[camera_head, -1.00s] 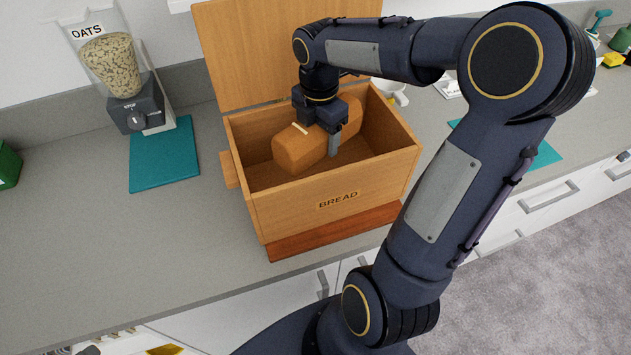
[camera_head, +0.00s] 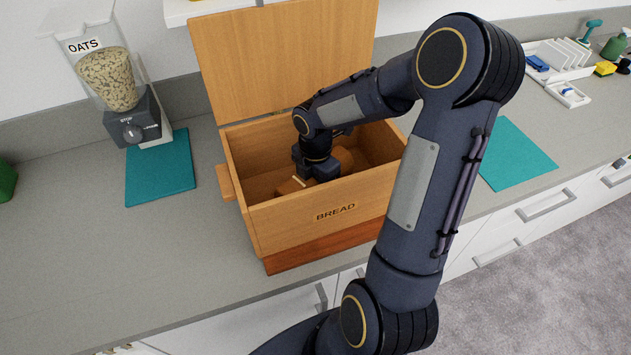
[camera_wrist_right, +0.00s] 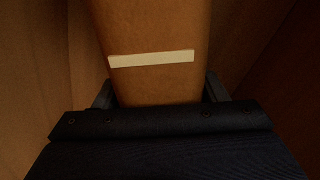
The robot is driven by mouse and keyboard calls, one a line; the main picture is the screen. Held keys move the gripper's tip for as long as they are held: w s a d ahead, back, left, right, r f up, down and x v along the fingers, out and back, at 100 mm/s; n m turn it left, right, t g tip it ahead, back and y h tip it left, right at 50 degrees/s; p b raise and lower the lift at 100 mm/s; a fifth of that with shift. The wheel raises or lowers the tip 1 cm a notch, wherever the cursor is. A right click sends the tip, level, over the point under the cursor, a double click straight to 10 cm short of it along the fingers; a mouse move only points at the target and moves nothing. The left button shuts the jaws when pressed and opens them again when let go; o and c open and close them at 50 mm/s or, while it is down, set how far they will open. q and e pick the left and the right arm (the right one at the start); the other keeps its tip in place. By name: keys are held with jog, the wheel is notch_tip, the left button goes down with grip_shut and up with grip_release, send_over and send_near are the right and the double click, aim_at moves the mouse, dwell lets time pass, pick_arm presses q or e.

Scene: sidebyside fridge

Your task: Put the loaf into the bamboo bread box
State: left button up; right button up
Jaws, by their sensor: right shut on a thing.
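The bamboo bread box (camera_head: 290,219), labelled BREAD, stands on the counter with its lid (camera_head: 285,60) raised at the back. My right gripper (camera_head: 318,178) is down inside the box, shut on the brown loaf (camera_head: 292,185). In the head view the front wall and the gripper hide much of the loaf. In the right wrist view the loaf (camera_wrist_right: 155,85), with a pale strip across it, lies between the two fingers (camera_wrist_right: 158,92), and wooden walls surround it. I cannot tell whether the loaf touches the box floor. My left gripper is not in view.
An oats dispenser (camera_head: 110,85) and a teal mat (camera_head: 160,170) are left of the box. Another teal mat (camera_head: 515,155) and a white rack (camera_head: 560,58) are to the right.

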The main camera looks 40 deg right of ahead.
jog(key=o, duration=0.8)
jog(key=shift+f, duration=0.15)
jog(key=o, duration=0.5)
jog(key=shift+c, duration=0.2)
jog(key=shift+r, duration=0.65)
notch_tip(320, 180, up, 11)
jog(key=shift+r, duration=0.1)
